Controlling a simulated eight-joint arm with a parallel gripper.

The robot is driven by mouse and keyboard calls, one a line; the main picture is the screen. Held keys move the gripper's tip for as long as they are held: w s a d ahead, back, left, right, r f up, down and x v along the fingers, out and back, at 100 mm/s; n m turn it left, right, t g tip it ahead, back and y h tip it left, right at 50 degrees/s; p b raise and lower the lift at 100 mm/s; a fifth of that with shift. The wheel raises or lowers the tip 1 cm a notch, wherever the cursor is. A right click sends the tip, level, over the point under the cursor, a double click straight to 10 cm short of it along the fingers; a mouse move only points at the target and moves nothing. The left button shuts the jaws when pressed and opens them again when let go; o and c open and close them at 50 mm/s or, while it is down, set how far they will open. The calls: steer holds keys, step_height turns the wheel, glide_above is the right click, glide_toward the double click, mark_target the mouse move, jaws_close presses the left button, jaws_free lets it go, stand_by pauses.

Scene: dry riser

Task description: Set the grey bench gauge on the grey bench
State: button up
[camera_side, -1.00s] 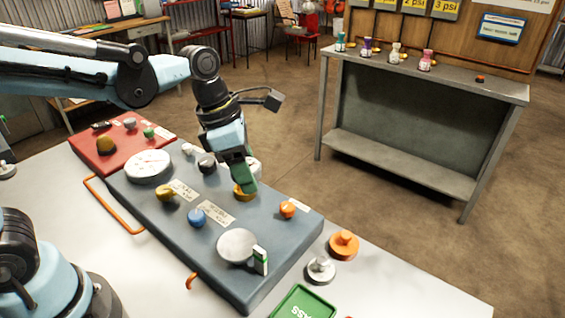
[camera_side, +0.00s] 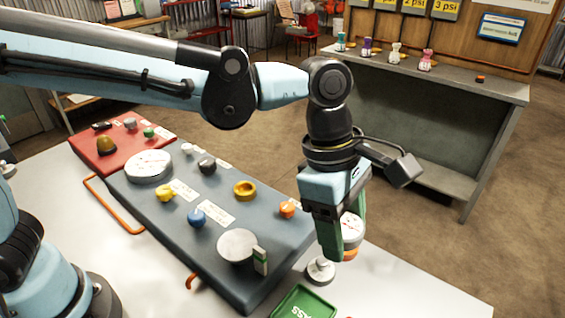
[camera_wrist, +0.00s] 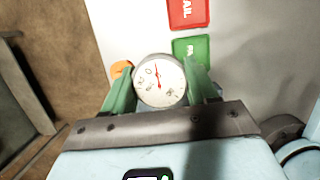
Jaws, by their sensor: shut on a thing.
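My gripper (camera_side: 342,235) is shut on a round gauge with a white dial, red needle and grey rim. The gauge (camera_wrist: 158,84) sits between the green fingers in the wrist view. In the side view the gauge (camera_side: 352,226) is partly hidden behind a finger. It is over the near right part of the white table, overlapping an orange fitting (camera_side: 350,254); I cannot tell the height between them. The grey bench (camera_side: 455,88) stands apart at the back right, beyond a floor gap. Its top carries several small bottles and a small orange knob (camera_side: 481,79).
A blue-grey panel (camera_side: 275,222) with coloured knobs and another white dial (camera_side: 149,166) lies on the white table (camera_side: 400,295). A silver fitting (camera_side: 320,270) stands close to my fingers. A green PASS plate (camera_side: 302,304) lies in front. The bench top's right part is mostly clear.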

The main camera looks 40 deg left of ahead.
steer(key=s+d+f+m+g, duration=0.1)
steer(key=d+f+m, duration=0.1)
steer(key=d, duration=0.2)
steer(key=s+d+f+m, duration=0.1)
steer(key=s+d+m, duration=0.15)
steer(key=d, duration=0.25)
glide_above(382, 283)
steer(key=a, duration=0.1)
steer(key=shift+m, duration=0.25)
step_height(382, 283, down, 7)
steer(key=shift+w+f, duration=0.1)
steer(key=shift+f, duration=2.05)
steer(key=shift+f, duration=0.1)
steer(key=o, duration=1.3)
